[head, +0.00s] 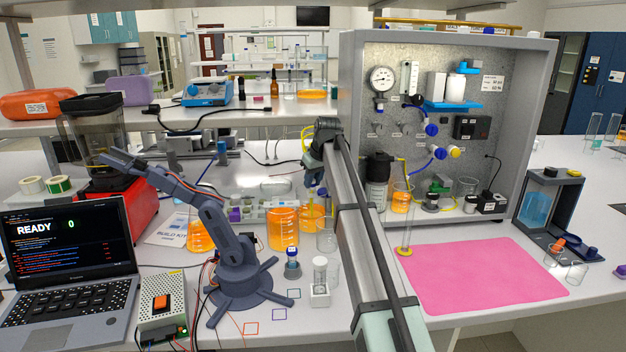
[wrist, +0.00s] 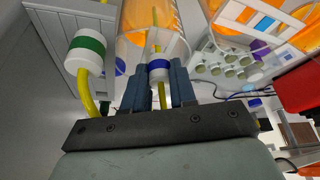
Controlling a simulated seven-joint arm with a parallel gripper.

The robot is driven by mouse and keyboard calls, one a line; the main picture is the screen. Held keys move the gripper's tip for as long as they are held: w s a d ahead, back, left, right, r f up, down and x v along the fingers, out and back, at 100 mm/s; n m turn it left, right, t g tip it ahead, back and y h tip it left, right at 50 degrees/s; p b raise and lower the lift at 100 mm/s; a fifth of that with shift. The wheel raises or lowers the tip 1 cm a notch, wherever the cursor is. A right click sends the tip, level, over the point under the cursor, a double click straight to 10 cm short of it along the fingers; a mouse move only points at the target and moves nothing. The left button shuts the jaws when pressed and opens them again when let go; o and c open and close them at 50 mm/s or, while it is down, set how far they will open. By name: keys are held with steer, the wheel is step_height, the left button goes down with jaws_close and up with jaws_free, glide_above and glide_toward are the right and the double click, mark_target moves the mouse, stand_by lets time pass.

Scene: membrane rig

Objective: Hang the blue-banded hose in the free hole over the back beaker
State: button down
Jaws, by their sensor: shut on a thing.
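In the wrist view, my gripper (wrist: 160,78) is shut on the blue-banded hose (wrist: 158,66), at its white fitting with the blue band. Yellow tube runs out of the fitting on both sides. An orange-filled beaker (wrist: 135,50) shows close behind the fitting; I cannot tell whether the hose is inside or in front of it. A green-banded hose (wrist: 86,50) hangs to the left, apart from my fingers. In the head view, my gripper (head: 313,190) is over an orange beaker (head: 311,216) behind the larger front beaker (head: 283,228). The holes are too small or hidden to make out.
Another orange beaker (head: 200,236) stands left, near a small dark robot arm (head: 237,255). The cabinet (head: 440,130) with gauge and valves rises right of my arm. A pink mat (head: 483,273) lies clear at the front right. An empty beaker (head: 326,237) stands close below my arm.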

steer(key=shift+f, duration=0.6)
stand_by(0.8)
steer(key=c, duration=0.7)
jaws_free()
steer(key=shift+r, duration=0.1)
steer(key=shift+r, duration=2.9)
steer(key=shift+a, duration=0.1)
